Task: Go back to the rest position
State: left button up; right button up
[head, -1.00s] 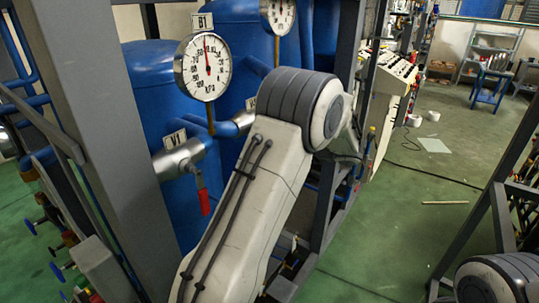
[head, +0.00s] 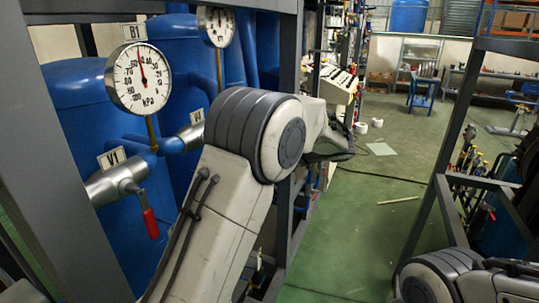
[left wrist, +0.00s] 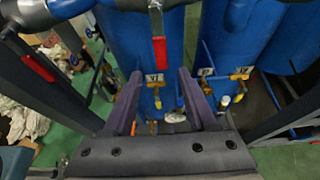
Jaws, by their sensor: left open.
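My left arm (head: 225,190) rises through the middle of the head view, in front of the blue tanks; its gripper is hidden there. In the left wrist view my left gripper (left wrist: 160,74) has its two dark fingers spread apart, with nothing between them. Beyond the fingers are blue tanks and small brass valves. A red valve handle (left wrist: 159,52) hangs beyond and above the fingertips, apart from them as far as I can tell. Part of my right arm (head: 455,278) shows at the bottom right of the head view; its gripper is out of view.
A gauge labelled B1 (head: 138,77) and a valve labelled V1 (head: 115,182), with a red handle (head: 151,223), stand left of my arm. A grey frame post (head: 75,170) is close on the left. Open green floor (head: 365,220) lies right of the arm, with a thin stick (head: 398,200).

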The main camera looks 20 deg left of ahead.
pick_arm(q)
jog(key=s+d+f+n+h+b, duration=0.2)
jog(key=s+d+f+n+h, duration=0.1)
jog(key=s+d, duration=0.5)
jog(key=s+d+f+n+h+b, duration=0.1)
jog(key=s+d+f+n+h, duration=0.3)
jog(key=s, duration=0.9)
jog(key=s+d+f+n+h+b, duration=0.2)
jog(key=s+d+f+n+h, duration=0.2)
jog(key=s+d+f+h, duration=0.3)
jog(key=s+d+f, duration=0.3)
jog(key=d, duration=0.1)
jog(key=shift+s+d+f+b, duration=0.25)
jog(key=shift+d+b, duration=0.05)
pick_arm(e)
notch_tip(320, 180, down, 6)
jog(key=shift+r, duration=0.2)
pick_arm(q)
jog(key=shift+c, duration=0.6)
pick_arm(e)
jog(key=shift+c, duration=0.6)
pick_arm(q)
jog(key=shift+a, duration=0.15)
pick_arm(e)
jog(key=shift+a, duration=0.15)
